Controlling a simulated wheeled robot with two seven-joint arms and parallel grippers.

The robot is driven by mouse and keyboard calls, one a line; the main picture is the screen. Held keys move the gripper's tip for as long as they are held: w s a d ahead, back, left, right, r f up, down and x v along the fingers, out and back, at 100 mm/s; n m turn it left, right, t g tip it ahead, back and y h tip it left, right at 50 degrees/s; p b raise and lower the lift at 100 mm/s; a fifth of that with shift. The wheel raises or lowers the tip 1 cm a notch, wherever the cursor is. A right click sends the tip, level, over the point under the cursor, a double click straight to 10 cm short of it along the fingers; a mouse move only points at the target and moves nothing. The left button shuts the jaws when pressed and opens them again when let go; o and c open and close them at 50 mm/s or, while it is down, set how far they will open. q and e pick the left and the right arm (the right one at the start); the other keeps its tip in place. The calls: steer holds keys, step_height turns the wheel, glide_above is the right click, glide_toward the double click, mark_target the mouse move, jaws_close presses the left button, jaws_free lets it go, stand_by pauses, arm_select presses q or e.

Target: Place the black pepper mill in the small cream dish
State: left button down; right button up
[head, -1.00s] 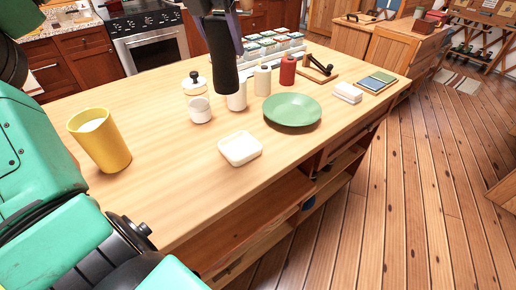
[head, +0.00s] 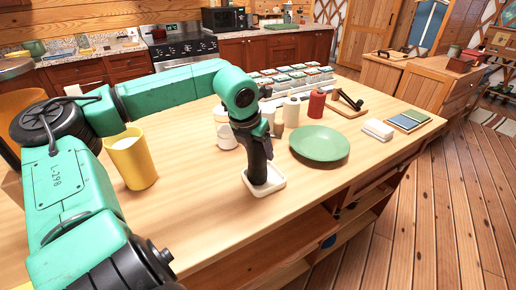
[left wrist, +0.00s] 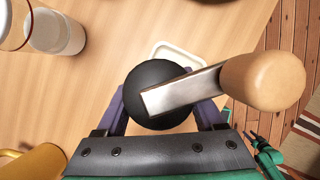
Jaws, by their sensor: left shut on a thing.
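My left gripper (head: 254,138) points down and is shut on the black pepper mill (head: 258,168). The mill is upright, and its lower end overlaps the small cream dish (head: 274,187) on the wooden counter. I cannot tell whether its base touches the dish. In the left wrist view the mill's round black top (left wrist: 155,90) sits between the purple fingers, with a silver crank and wooden knob pointing right. The cream dish (left wrist: 168,48) shows partly behind the mill there. The mill's upper part is hidden by the gripper in the head view.
A green plate (head: 320,145) lies right of the dish. White containers (head: 226,135), a cream bottle (head: 291,111) and a red bottle (head: 316,104) stand behind. A yellow cup (head: 130,160) stands to the left. The counter's front edge is close; bare wood lies left of the dish.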

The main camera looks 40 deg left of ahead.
arm_select(q)
steer(key=shift+c, duration=2.1)
jaws_free()
steer(key=shift+s+f, duration=0.1)
steer(key=o, duration=0.4)
steer(key=shift+r, duration=0.3)
steer(key=b+v, duration=0.1)
steer(key=v, duration=1)
steer(key=shift+s+d+r, duration=0.1)
steer(key=shift+s+r, duration=0.1)
steer(key=shift+r, duration=0.15)
